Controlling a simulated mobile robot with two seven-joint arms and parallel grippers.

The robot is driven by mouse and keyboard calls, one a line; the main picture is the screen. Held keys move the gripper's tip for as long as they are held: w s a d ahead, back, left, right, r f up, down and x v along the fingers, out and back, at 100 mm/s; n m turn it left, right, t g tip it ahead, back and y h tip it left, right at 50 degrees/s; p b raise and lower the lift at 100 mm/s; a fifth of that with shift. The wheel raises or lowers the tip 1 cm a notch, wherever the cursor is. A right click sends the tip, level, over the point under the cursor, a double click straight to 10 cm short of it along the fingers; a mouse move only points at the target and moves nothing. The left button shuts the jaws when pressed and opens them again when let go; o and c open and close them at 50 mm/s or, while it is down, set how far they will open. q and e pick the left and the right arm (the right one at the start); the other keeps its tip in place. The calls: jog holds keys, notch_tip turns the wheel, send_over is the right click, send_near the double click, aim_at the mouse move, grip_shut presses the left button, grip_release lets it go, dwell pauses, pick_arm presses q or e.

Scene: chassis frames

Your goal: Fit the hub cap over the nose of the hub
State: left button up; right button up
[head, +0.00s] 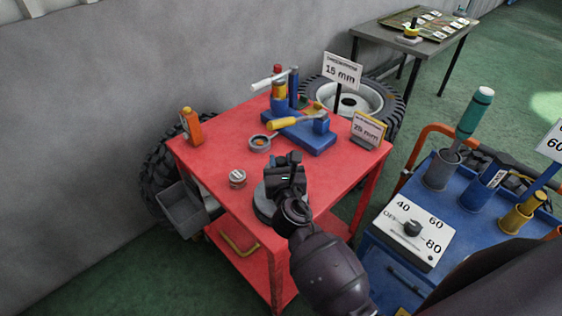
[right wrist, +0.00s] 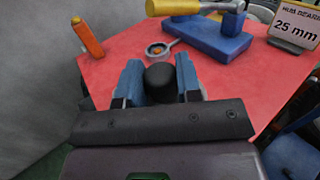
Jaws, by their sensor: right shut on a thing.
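My right gripper (head: 284,170) is over the near part of the red table. In the right wrist view its two blue fingers (right wrist: 159,82) are shut on a black, round-topped hub cap (right wrist: 161,76). In the head view the gripper hides most of the cap. A grey round part (head: 264,206), which looks like the hub, is on the table just below and left of the gripper. The gripper and arm cover much of it, so its nose is hidden and I cannot tell whether the cap touches it. My left gripper is not in view.
The red table (head: 208,158) also bears a small metal part (head: 237,178), an orange bottle (head: 191,125), a ring-ended tool (head: 259,143) and a blue block (head: 312,138) with a yellow-handled hammer. A "25 mm" sign (head: 368,130) stands right. A blue cart (head: 456,204) is near right.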

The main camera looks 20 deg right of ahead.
jog(key=shift+f+b, duration=0.65)
jog(key=shift+f, duration=0.2)
jog(key=shift+f+b, duration=0.45)
jog(key=shift+f, duration=0.15)
jog(key=shift+f, duration=0.1)
jog(key=o, duration=1.1)
jog(key=v, duration=1.1)
jog(key=shift+d+b, duration=0.1)
jog(key=shift+b, duration=0.3)
jog(key=shift+w, duration=0.1)
